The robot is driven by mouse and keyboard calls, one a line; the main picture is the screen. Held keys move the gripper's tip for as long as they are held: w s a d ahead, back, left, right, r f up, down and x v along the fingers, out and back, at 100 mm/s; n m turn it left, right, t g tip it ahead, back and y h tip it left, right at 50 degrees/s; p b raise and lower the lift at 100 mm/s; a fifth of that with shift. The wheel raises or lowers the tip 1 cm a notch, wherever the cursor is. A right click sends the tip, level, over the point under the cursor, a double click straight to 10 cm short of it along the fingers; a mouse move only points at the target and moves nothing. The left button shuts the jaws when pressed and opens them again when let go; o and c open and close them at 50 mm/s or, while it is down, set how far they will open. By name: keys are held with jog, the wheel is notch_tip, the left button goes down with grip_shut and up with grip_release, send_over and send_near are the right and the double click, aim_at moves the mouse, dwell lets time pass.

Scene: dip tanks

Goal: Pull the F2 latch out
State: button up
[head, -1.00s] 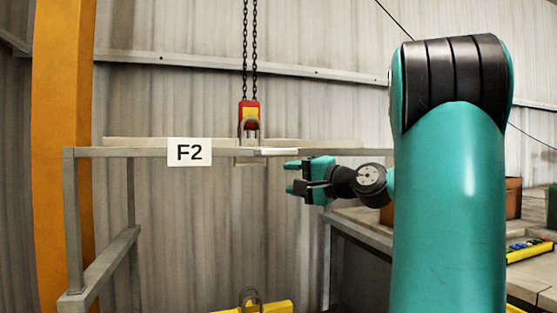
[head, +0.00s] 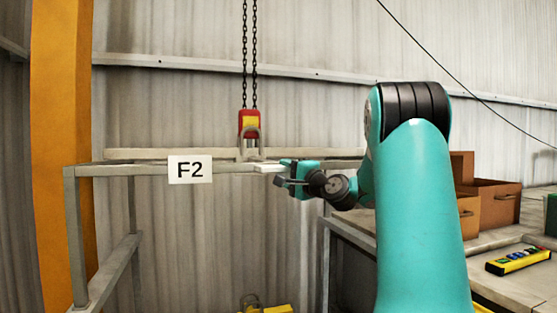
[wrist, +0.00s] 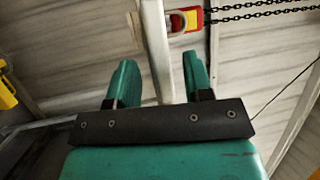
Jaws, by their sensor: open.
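The white F2 sign (head: 190,169) hangs on the front rail of a grey metal frame (head: 125,170). A short white bar (head: 270,168), which looks like the F2 latch, sticks out right of the sign at rail height. My gripper (head: 282,172) is at the right end of this bar, its fingers pointing left. In the wrist view my gripper (wrist: 160,78) is open, with a pale bar (wrist: 157,45) running between its two green fingers. I cannot tell whether the fingers touch it.
A red and yellow hook block (head: 249,124) hangs on chains above the rail; it also shows in the wrist view (wrist: 185,20). An orange post (head: 63,150) stands left. A bench with brown boxes (head: 490,205) and a yellow pendant (head: 519,261) is right.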

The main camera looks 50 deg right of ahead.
aim_at(282, 171)
jog(key=shift+p+x, duration=0.55)
jog(key=shift+x, duration=1.15)
grip_shut()
jog(key=s+a+b, duration=0.4)
jog(key=s, duration=0.2)
jog(key=shift+s, duration=0.15)
grip_release()
jog(key=shift+d, duration=0.1)
